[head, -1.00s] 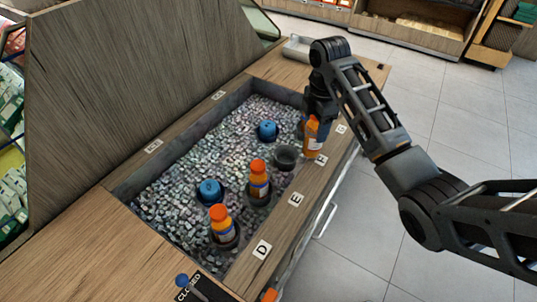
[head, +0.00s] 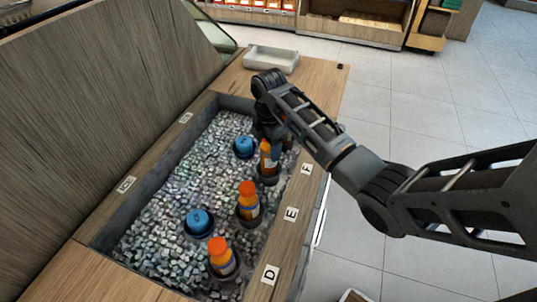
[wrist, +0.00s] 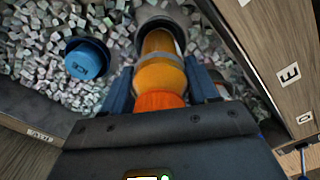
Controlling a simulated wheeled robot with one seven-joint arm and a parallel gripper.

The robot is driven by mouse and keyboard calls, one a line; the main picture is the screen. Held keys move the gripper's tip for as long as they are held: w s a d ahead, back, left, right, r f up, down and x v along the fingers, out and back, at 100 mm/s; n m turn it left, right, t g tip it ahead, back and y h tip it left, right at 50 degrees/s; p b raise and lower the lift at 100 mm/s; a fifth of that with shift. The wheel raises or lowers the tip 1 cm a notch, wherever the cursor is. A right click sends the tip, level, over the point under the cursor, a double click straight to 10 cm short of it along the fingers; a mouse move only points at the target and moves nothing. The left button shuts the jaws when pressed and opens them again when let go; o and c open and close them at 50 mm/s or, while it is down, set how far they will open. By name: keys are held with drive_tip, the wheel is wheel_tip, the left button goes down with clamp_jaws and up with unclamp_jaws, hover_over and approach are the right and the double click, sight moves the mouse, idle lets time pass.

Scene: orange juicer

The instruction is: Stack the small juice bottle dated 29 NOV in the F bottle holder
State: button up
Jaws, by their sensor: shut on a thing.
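My gripper (head: 274,140) is shut on an orange juice bottle (head: 266,158) near the label F (head: 306,169). In the wrist view, the bottle (wrist: 160,72) lies between my two fingers (wrist: 162,90), its orange cap toward my palm. Its lower end meets the dark round holder (wrist: 160,24) in the ice by the F label; the head view also shows this holder (head: 268,178). The bottle's base looks to be at or inside the holder's opening; how deep I cannot tell. The date on the bottle cannot be read.
Orange-capped bottles stand in holders by E (head: 249,203) and D (head: 222,258). Blue-capped items sit in the left row at the back (head: 244,147) and front (head: 199,221). A wooden rim surrounds the ice bin. A pale tray (head: 271,59) stands behind.

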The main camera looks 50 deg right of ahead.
sight(269, 156)
drive_tip(key=shift+f, duration=1.6)
drive_tip(key=shift+f, duration=0.4)
drive_tip(key=o, duration=1.4)
wheel_tip(269, 156, up, 13)
drive_tip(key=shift+f, duration=0.1)
